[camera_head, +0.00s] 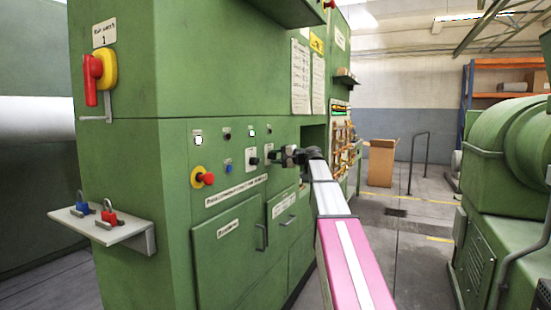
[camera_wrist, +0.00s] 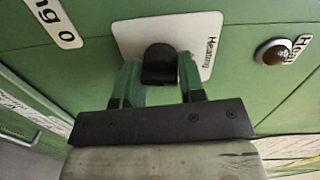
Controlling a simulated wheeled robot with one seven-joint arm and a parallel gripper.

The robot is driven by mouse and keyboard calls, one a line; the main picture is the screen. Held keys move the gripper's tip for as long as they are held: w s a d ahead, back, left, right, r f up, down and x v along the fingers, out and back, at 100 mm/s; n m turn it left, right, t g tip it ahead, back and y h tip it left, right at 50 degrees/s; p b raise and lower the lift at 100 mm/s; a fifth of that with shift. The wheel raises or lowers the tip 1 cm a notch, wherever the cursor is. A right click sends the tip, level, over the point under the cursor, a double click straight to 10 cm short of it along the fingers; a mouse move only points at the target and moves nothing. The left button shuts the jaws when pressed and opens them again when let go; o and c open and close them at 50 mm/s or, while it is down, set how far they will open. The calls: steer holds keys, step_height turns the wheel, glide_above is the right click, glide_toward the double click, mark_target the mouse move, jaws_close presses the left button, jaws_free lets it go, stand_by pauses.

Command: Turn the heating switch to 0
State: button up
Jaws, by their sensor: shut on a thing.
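The heating switch is a black knob (camera_wrist: 159,65) on a white plate (camera_wrist: 204,48) marked "Heating", seen in the wrist view on the green panel. My gripper (camera_wrist: 158,80) has one finger on each side of the knob and is shut on it. In the head view my gripper (camera_head: 275,157) reaches the machine's front and covers the spot it touches. The knob's pointer and any position marks cannot be made out.
A round indicator (camera_wrist: 276,52) sits beside the plate in the wrist view. In the head view, a red emergency button (camera_head: 206,178) and another dark switch (camera_head: 254,161) are left of my gripper. A shelf (camera_head: 118,227) juts out with padlocks. The floor to the right is partly clear.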

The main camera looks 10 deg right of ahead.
steer(key=shift+r+n, duration=0.15)
steer(key=shift+n, duration=0.45)
steer(key=o, duration=0.9)
steer(key=shift+d, duration=0.1)
steer(key=v, duration=1)
steer(key=shift+s+d, duration=0.25)
